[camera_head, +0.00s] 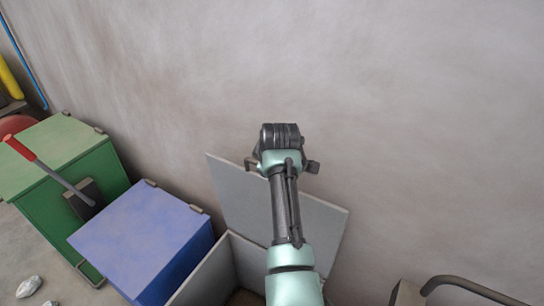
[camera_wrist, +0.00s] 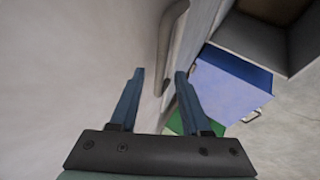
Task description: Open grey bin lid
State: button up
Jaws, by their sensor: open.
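The grey bin (camera_head: 205,272) is open at the top in the head view, its lid (camera_head: 234,192) standing up and tilted back near the wall. My arm crosses in front of the lid and hides part of it. In the wrist view, my gripper (camera_wrist: 160,74) is open, its two dark blue fingers apart with nothing held between them. A curved grey handle (camera_wrist: 168,45) lies just beyond the fingertips, close to the lid seen nearly edge-on. I cannot tell whether a finger touches the lid. The open grey bin (camera_wrist: 253,38) also shows at upper right.
A blue bin (camera_head: 142,238) with its lid shut stands left of the grey bin. A green bin (camera_head: 60,150) stands farther left, with a red-handled tool (camera_head: 48,172) against it. Pale lumps (camera_head: 28,287) lie on the floor. A bare wall (camera_head: 400,110) is behind.

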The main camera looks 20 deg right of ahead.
jog(key=b+v, duration=0.1)
jog(key=v, duration=0.8)
dwell(0.3)
jog(key=a+r+m+t, duration=0.1)
jog(key=a+r+t, duration=0.3)
jog(key=r, duration=0.4)
jog(key=s+a+r+m+t, duration=0.1)
jog(key=a+r+m+t, duration=0.2)
jog(key=r, duration=0.5)
jog(key=a+r+t, duration=0.4)
jog(key=a+r, duration=0.2)
jog(key=r, duration=0.3)
jog(key=s+a+r+m+t+y, duration=0.1)
jog(key=s+a+r+t, duration=0.3)
jog(key=s+r, duration=0.4)
jog(key=s+a+r+m+t+y, duration=0.1)
jog(key=s+a+r+m+t, duration=0.2)
jog(key=s+r, duration=0.6)
jog(key=shift+s+a+t, duration=0.55)
jog(key=shift+s+t, duration=0.45)
jog(key=shift+s, duration=0.2)
